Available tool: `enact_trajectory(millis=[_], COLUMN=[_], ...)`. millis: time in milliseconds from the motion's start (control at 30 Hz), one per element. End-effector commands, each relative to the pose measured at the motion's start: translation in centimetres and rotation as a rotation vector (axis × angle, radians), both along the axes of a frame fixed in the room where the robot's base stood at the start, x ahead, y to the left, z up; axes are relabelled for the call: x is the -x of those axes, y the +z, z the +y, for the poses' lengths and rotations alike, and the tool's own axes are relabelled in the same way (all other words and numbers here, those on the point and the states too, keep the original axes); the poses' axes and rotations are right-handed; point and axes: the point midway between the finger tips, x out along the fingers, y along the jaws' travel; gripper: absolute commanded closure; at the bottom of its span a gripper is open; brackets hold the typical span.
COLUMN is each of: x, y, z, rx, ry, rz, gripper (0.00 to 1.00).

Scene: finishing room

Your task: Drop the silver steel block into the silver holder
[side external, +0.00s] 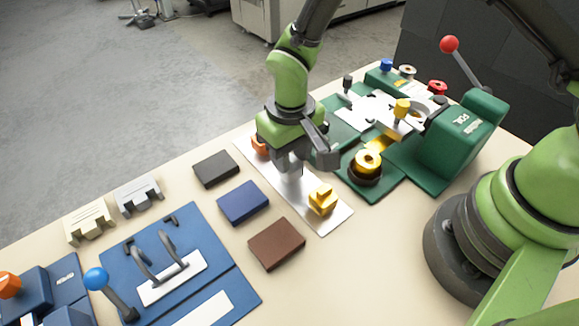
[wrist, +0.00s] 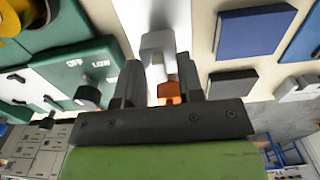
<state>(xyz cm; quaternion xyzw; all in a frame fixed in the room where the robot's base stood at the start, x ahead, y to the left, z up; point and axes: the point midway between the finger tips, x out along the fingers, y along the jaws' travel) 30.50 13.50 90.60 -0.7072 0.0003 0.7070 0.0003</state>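My gripper (side external: 288,170) is low over the middle of a flat silver plate (side external: 334,218), pointing down. In the wrist view its two fingers (wrist: 161,76) stand apart. A silver-grey block shape (wrist: 157,42), which looks like the steel block, shows between and just beyond the fingers. I see no clear grip on it. In the side view the gripper hides it. A copper-orange block (side external: 259,146) is at the plate's far end and also shows between the fingers in the wrist view (wrist: 170,91). A gold block (side external: 322,199) sits at the near end. The silver-grey notched holder (side external: 138,195) stands at the left.
A beige notched holder (side external: 89,223) stands beside the silver one. Black (side external: 215,168), blue (side external: 243,202) and brown (side external: 277,243) flat blocks lie left of the plate. A blue fixture (side external: 205,260) is in front; a green machine (side external: 455,140) stands close right.

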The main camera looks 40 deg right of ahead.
Motion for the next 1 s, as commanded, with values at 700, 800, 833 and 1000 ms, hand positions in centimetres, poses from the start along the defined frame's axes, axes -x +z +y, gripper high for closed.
enact_trajectory(millis=[700, 800, 833, 1000], x=[-0.1, -0.1, -0.1, -0.1], y=[3.1, 4.0, 4.2, 5.6], z=[0.0, 0.0, 0.0, 0.0], rx=[-0.001, -0.001, -0.001, -0.001], ry=[0.001, 0.001, 0.000, 0.001], rz=[-0.003, -0.003, -0.003, -0.003], gripper=[1.00, 1.00, 1.00, 1.00])
